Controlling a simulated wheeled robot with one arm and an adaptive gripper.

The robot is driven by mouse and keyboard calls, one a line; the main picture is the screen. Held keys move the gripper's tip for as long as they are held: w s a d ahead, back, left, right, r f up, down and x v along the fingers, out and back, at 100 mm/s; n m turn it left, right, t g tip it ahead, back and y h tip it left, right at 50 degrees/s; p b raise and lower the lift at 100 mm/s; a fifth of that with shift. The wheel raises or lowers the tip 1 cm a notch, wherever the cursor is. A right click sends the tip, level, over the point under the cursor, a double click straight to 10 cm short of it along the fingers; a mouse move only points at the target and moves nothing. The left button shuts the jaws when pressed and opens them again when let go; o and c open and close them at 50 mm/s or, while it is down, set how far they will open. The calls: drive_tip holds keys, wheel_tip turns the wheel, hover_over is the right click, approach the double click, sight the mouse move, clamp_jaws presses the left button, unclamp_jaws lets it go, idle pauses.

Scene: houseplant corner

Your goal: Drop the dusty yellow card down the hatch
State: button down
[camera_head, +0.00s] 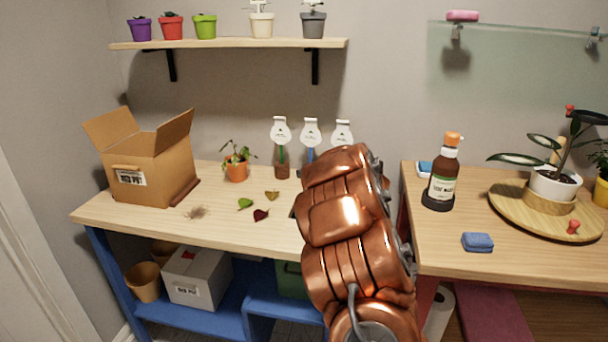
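I cannot make out a dusty yellow card or a hatch in this view. My copper arm rises through the middle of the picture and covers part of the left bench (225,222) and the gap between the benches. My gripper does not show; it is hidden by or beyond the arm, so I cannot see whether it holds anything. A small yellowish-brown leaf (271,195) lies on the left bench near a green leaf (245,203) and a dark red leaf (261,215).
An open cardboard box (150,165), an orange potted plant (237,170) and several white-topped markers (281,132) stand on the left bench. The right bench (445,235) holds a brown bottle (442,175), a blue sponge (478,242) and a round wooden tray (515,215). A shelf (230,44) hangs above.

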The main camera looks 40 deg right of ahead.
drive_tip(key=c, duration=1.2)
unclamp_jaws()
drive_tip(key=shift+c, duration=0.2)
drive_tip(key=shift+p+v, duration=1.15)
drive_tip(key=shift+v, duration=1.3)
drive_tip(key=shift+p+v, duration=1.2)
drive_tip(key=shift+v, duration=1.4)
